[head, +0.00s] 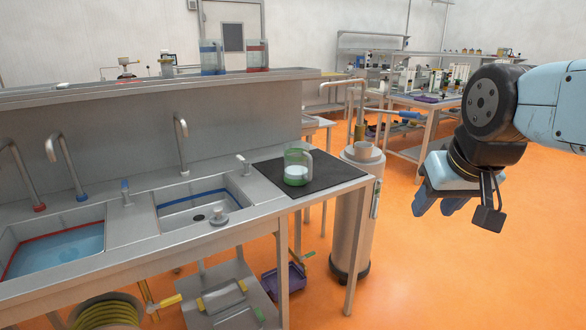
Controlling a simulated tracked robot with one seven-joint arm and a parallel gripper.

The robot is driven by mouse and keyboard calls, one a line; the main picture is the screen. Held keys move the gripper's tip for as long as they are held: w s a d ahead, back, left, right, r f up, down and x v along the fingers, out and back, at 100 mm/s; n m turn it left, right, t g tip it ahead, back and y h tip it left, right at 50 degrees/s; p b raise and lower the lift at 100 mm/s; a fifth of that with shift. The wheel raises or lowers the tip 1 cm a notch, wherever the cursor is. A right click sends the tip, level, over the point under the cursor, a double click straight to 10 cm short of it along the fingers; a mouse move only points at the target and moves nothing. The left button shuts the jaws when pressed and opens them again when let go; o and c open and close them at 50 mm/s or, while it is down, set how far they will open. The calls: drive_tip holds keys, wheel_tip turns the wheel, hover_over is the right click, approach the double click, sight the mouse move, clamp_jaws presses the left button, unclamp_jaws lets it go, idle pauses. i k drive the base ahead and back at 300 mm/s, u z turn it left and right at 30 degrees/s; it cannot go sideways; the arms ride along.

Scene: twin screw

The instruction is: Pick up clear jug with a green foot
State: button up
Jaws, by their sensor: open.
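A clear jug with green on it (297,167) stands upright on a black mat (325,178) at the right end of the steel sink counter. It seems to have something white inside or on its front, and its handle is on the right side. My gripper (436,207) hangs over the open floor at the right of the head view, pointing down, well apart from the jug. Its blue fingers are open, with nothing seen between them.
Two sink basins (205,205) with faucets lie left of the mat. A grey cylinder (352,225) with a cup-like top stands just right of the counter end. A high shelf (150,85) runs behind, with two clear containers (212,58). Orange floor is free at the lower right.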

sight(298, 160)
drive_tip(key=i, duration=0.85)
drive_tip(key=z, duration=0.05)
